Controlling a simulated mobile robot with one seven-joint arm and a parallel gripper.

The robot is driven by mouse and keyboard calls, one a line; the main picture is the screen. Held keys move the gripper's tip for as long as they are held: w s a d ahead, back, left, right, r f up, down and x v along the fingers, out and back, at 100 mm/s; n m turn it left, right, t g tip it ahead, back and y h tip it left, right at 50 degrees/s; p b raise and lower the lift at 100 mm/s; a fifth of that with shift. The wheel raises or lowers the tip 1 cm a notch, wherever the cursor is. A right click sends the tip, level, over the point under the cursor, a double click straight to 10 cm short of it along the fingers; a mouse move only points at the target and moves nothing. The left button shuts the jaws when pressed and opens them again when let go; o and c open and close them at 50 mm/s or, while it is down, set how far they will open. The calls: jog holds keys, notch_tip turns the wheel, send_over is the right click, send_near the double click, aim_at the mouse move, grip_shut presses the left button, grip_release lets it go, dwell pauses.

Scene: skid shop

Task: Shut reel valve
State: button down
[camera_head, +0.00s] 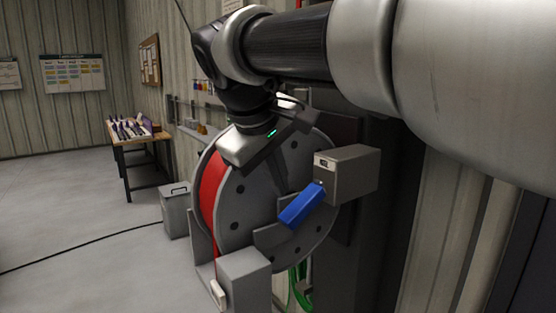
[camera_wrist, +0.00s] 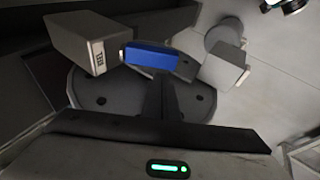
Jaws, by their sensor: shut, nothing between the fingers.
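The reel valve's blue lever (camera_head: 302,206) sticks out from a grey box (camera_head: 350,172) with a small label, in front of the reel. In the head view it slants down to the left from the box. In the wrist view the blue lever (camera_wrist: 147,58) lies near the top, between the labelled box (camera_wrist: 86,45) and another grey block. My gripper (camera_head: 281,184) is shut and empty, over the reel's face and just up and left of the lever. Its dark fingers (camera_wrist: 163,82) point toward the lever in the wrist view; I cannot tell whether they touch it.
The large grey reel (camera_head: 240,215) with red hose stands against the wall behind the lever. A grey box (camera_head: 174,213) and a workbench (camera_head: 140,150) with tools are to the left. A black cable (camera_head: 80,250) crosses the open floor. A green hose (camera_head: 299,290) hangs below.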

aim_at(286, 213)
jog(key=f+t+h+b, duration=0.1)
jog(key=f+b, duration=0.1)
jog(key=f+t+h+b, duration=0.1)
jog(key=f+b, duration=0.1)
jog(key=shift+a+f+n+h, duration=0.2)
jog(key=shift+n+h, duration=0.1)
jog(key=shift+h, duration=0.1)
jog(key=shift+f+b, duration=0.35)
jog(key=shift+b, duration=0.2)
jog(key=shift+d+f, duration=0.1)
